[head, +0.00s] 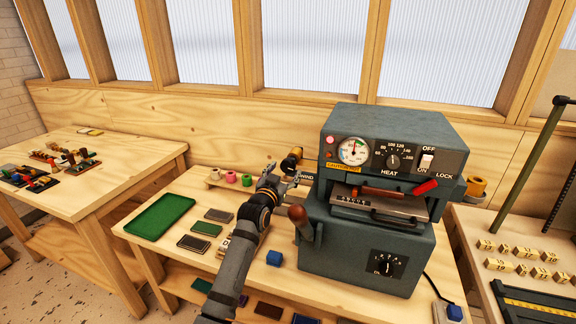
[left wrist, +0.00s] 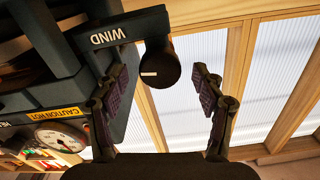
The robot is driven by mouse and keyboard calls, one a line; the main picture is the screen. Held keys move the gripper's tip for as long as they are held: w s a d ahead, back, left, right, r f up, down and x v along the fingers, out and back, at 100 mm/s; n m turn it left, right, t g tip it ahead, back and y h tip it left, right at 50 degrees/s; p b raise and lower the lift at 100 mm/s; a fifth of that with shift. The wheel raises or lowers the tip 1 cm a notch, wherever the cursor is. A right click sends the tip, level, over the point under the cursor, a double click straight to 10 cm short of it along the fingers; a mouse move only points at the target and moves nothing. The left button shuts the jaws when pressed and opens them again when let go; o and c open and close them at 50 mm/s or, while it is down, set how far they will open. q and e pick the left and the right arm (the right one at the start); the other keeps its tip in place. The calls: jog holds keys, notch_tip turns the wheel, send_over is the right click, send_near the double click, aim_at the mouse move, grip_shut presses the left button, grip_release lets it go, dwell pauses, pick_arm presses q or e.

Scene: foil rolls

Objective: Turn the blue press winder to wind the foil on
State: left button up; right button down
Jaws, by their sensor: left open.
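The blue-grey press (head: 350,262) stands on the wooden bench, with a gauge and HEAT dial on its front. A WIND label (head: 306,177) is on its left side and also shows in the left wrist view (left wrist: 108,37). Beside that label in the left wrist view is the winder (left wrist: 158,66), a dark round knob with a white mark. My left gripper (left wrist: 162,60) is open, its fingers on either side of the knob in the picture, touching neither side visibly. In the head view my left gripper (head: 283,180) is at the press's left side, partly hard to make out. My right gripper is not shown.
A lever with a brown knob (head: 300,216) stands out at the press's front left. Pink and green foil rolls (head: 231,177) stand on a wooden rack behind my left arm.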

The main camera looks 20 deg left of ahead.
aim_at(286, 168)
pick_arm(q)
jog(key=shift+w, duration=1.75)
jog(key=shift+c, duration=0.3)
jog(key=c, duration=1.1)
jog(key=shift+f+m, duration=0.1)
jog(key=shift+m, duration=0.5)
jog(key=m+b, duration=0.1)
jog(key=m, duration=0.2)
jog(key=o, duration=1.2)
jog(key=shift+s, duration=0.1)
jog(key=shift+c, duration=0.2)
